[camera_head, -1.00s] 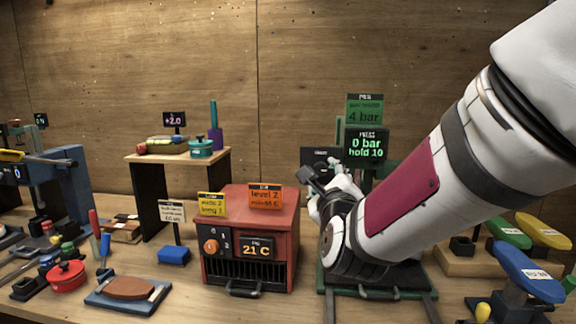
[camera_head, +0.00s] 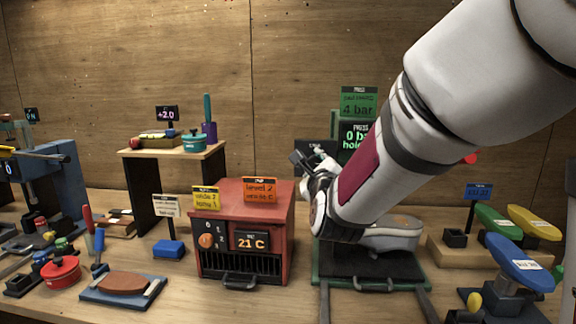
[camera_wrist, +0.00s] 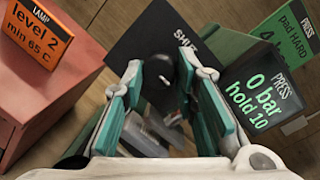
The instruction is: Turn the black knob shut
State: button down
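The black knob (camera_wrist: 159,68) shows in the wrist view in front of a dark panel (camera_wrist: 168,28) with partly hidden white lettering. My gripper (camera_wrist: 160,66) is open, with one finger on each side of the knob in this view. A gap shows between the knob and each finger. How deep the knob lies between them I cannot tell. In the head view my gripper (camera_head: 304,162) is at the press, in front of the dark panel (camera_head: 316,150), and the knob is hidden there. The press display (camera_wrist: 257,93) reads 0 bar, hold 10.
A red heater box (camera_head: 243,225) reading 21 C stands left of the press, close to my gripper. A shoe (camera_head: 390,236) lies over the press's black tray (camera_head: 365,266), below my arm. Coloured shoe forms (camera_head: 525,268) stand at the right. Tools and pots crowd the left.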

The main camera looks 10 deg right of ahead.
jog(key=shift+n, duration=0.4)
jog(key=n+b, duration=0.1)
jog(key=n, duration=0.2)
jog(key=shift+r+g, duration=0.1)
jog(key=shift+g, duration=0.2)
jog(key=n+p, duration=0.1)
jog(key=n, duration=0.3)
jog(key=shift+a+r+g, duration=0.1)
jog(key=shift+g, duration=0.3)
jog(key=n+h+p, duration=0.1)
jog(key=n+p, duration=0.2)
jog(key=n, duration=0.1)
jog(key=shift+a+n+g, duration=0.1)
jog(key=shift+n+g, duration=0.2)
jog(key=shift+n, duration=0.1)
jog(key=n+p, duration=0.3)
jog(key=shift+n+h, duration=0.3)
jog(key=shift+h, duration=0.1)
jog(key=shift+w, duration=0.1)
jog(key=shift+a, duration=0.1)
jog(key=c, duration=1.2)
grip_release()
jog(key=shift+c, duration=0.2)
